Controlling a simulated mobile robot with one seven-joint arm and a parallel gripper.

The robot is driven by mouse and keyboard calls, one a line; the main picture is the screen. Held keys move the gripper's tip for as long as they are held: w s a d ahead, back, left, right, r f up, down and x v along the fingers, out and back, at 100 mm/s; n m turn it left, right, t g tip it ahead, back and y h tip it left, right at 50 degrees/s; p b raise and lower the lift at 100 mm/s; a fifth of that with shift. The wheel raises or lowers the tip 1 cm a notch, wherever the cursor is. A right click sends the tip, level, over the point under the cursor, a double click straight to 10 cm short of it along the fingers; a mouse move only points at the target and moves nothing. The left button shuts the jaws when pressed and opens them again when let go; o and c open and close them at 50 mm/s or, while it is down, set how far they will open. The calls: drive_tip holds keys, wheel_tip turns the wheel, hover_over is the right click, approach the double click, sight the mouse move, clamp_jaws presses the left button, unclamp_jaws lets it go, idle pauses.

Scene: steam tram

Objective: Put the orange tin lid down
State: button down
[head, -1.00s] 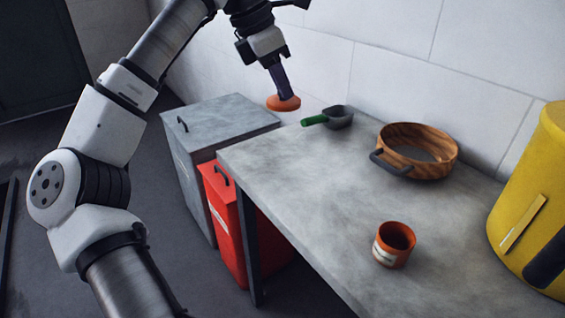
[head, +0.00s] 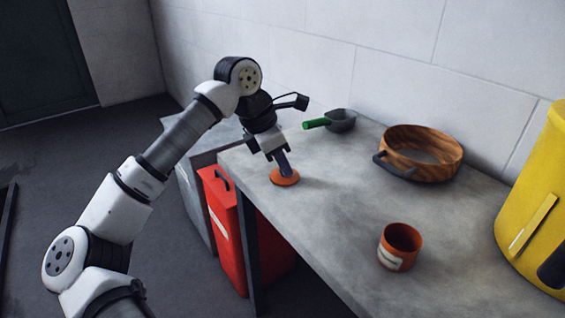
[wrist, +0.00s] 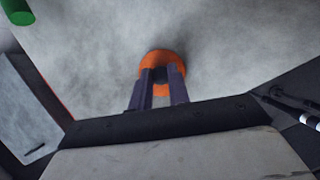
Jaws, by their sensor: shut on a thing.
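The orange tin lid (head: 285,178) is a small round disc at the left part of the grey table, near its left edge. It lies flat at the tabletop; I cannot tell for sure whether it touches the surface. My gripper (head: 285,170) points down and is shut on the lid from above. In the wrist view the lid (wrist: 160,60) shows beyond my two dark fingers (wrist: 161,75), which partly hide it and its dark knob. The open orange tin (head: 400,246) with a pale label stands upright at the front of the table, apart from the lid.
On the grey table (head: 330,220), a dark scoop with a green handle (head: 317,124) lies at the back and a wooden pan (head: 420,155) sits right of it. A yellow container (head: 535,200) stands far right. A red bin (head: 223,225) stands below the left edge.

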drive_tip(key=shift+f, duration=0.25)
drive_tip(key=c, duration=1.3)
unclamp_jaws()
drive_tip(key=shift+r, duration=0.15)
